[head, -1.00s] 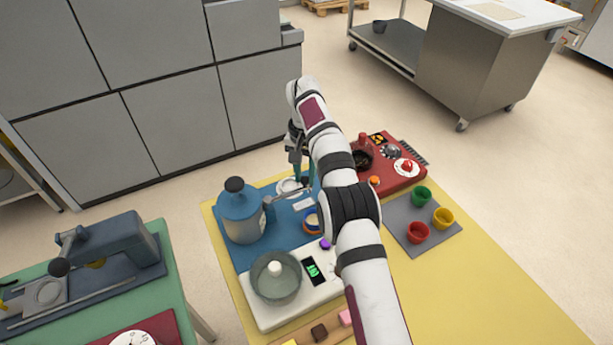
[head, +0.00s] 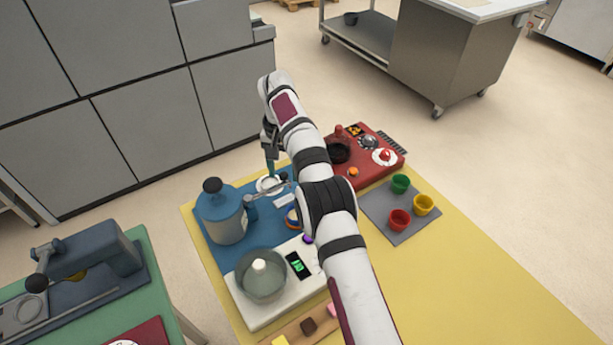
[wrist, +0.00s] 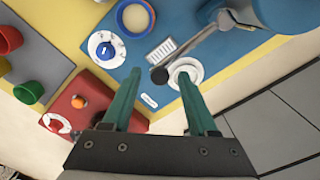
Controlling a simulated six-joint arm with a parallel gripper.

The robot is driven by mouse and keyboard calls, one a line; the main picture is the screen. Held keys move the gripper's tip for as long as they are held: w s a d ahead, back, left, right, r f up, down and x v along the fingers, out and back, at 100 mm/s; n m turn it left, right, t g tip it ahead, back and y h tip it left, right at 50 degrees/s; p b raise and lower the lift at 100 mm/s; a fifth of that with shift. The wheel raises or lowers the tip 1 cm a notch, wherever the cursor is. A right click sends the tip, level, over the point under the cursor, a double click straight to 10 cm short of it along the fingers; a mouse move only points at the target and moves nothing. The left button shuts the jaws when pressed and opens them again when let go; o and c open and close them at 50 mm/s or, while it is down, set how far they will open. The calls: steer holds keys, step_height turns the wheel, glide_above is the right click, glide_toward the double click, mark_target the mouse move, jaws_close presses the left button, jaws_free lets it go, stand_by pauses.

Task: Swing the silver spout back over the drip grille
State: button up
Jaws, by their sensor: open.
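The silver spout (wrist: 205,35) runs out from the blue canister (head: 222,212) and ends in a dark round tip (wrist: 160,75). In the wrist view it lies beside a small white slotted plate, which looks like the drip grille (wrist: 161,50), and its tip is off the plate's edge. The spout also shows in the head view (head: 268,192), partly hidden by my arm. My gripper (wrist: 159,74) is open, its teal fingers pointing down. In the wrist view the tip appears between the fingertips; I cannot tell whether they touch it.
A white ring-shaped dish (wrist: 186,72) lies close to the right finger. A red unit (head: 365,158) and coloured cups on a grey mat (head: 385,225) stand to the right.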

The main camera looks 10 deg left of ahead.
steer(key=shift+s+d+m, duration=0.35)
steer(key=shift+s+m, duration=0.05)
steer(key=shift+m, duration=0.1)
steer(key=s+d+m, duration=0.2)
steer(key=s+m, duration=0.3)
steer(key=m, duration=0.2)
step_height(320, 180, up, 16)
steer(key=s+d+r+n+y, duration=0.1)
steer(key=s+d+r+n, duration=0.1)
steer(key=s+d, duration=1.4)
steer(key=shift+s+d+r, duration=0.2)
steer(key=shift+d+r, duration=0.35)
steer(key=shift+d, duration=0.05)
